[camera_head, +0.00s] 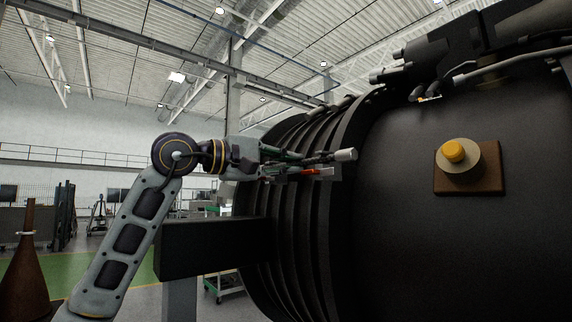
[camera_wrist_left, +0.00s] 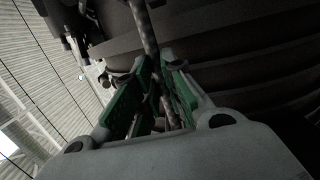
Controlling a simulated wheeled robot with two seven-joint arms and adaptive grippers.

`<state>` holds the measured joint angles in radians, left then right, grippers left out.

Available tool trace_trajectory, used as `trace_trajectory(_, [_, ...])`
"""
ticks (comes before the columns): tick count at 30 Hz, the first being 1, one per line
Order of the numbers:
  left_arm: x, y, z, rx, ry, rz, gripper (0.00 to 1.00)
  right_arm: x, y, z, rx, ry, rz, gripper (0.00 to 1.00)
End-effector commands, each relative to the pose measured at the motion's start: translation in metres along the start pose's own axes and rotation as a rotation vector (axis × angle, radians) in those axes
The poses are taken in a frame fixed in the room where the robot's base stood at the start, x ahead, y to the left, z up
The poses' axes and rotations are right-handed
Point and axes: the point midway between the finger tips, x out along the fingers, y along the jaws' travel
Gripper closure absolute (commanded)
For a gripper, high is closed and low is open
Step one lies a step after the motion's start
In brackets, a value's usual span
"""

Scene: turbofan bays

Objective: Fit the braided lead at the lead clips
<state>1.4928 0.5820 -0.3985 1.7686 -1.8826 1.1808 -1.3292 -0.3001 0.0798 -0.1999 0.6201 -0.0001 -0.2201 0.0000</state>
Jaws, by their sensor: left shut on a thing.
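My left gripper (camera_head: 322,164) reaches in from the left in the head view, in front of the ribbed part of the dark engine casing. In the left wrist view its green-padded fingers (camera_wrist_left: 160,80) are shut on the braided lead (camera_wrist_left: 148,32), a thin, dark, mottled cord. The lead runs from the top of that view down between the fingers. In the head view a light grey cylindrical end (camera_head: 345,155) shows at the fingertips; I cannot tell whether it belongs to the lead. I cannot clearly make out the lead clips. My right gripper is out of view.
The large dark engine casing (camera_head: 400,230) fills the right side. A brown block with a yellow knob (camera_head: 453,151) sits on it. Dark pipes and fittings (camera_head: 450,60) run along its top. A dark beam (camera_head: 210,248) stands below my left arm. Open air lies above the gripper.

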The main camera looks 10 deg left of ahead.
Motion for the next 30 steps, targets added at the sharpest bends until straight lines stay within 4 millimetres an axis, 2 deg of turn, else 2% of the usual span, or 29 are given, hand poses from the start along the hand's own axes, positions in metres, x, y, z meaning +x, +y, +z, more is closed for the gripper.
trace_trajectory(12, [0.0013,0.0002,0.0000,0.000,0.000,0.001,1.00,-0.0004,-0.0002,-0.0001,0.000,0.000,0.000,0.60])
trace_trajectory(13, [0.0013,0.0002,0.0000,0.000,0.000,0.001,0.84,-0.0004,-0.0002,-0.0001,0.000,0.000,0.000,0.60])
trace_trajectory(18, [0.0012,0.0002,0.0000,0.000,0.000,0.001,0.63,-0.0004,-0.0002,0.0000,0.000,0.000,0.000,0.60])
trace_trajectory(30, [-0.0003,-0.0002,-0.0002,0.000,0.000,0.000,0.63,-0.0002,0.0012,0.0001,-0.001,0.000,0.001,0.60])
